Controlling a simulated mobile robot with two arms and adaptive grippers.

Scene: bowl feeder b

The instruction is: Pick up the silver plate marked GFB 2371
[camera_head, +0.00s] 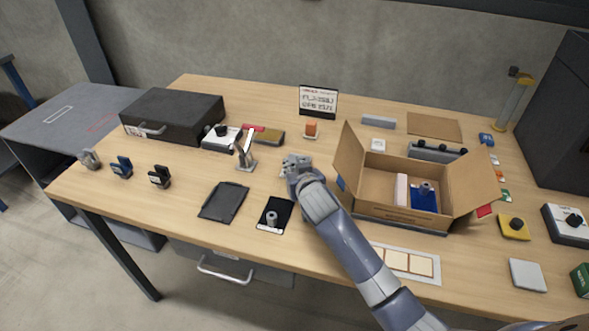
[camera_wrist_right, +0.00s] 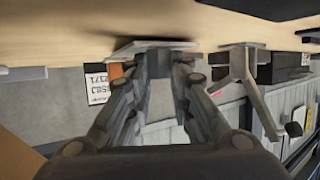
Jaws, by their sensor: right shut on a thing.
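My right gripper (camera_head: 290,164) is low over the middle of the table, left of the open cardboard box. It also shows in the wrist view (camera_wrist_right: 172,72), upside down, with its fingers closed on a small silver piece (camera_wrist_right: 132,48). This piece has a flat plate-like part against or close to the tabletop. I cannot tell whether it is lifted clear. In the head view it is mostly hidden by the gripper. No GFB 2371 marking is readable on it. A white sign (camera_head: 318,101) with printed lettering stands at the back. My left gripper is not in view.
A silver bracket with a slanted lever (camera_head: 245,151) stands just left of my right gripper. The open cardboard box (camera_head: 400,214) is close on the right. A black tray (camera_head: 224,202) and a dark pad with a grey cylinder (camera_head: 283,208) lie in front. A black case (camera_head: 172,113) is back left.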

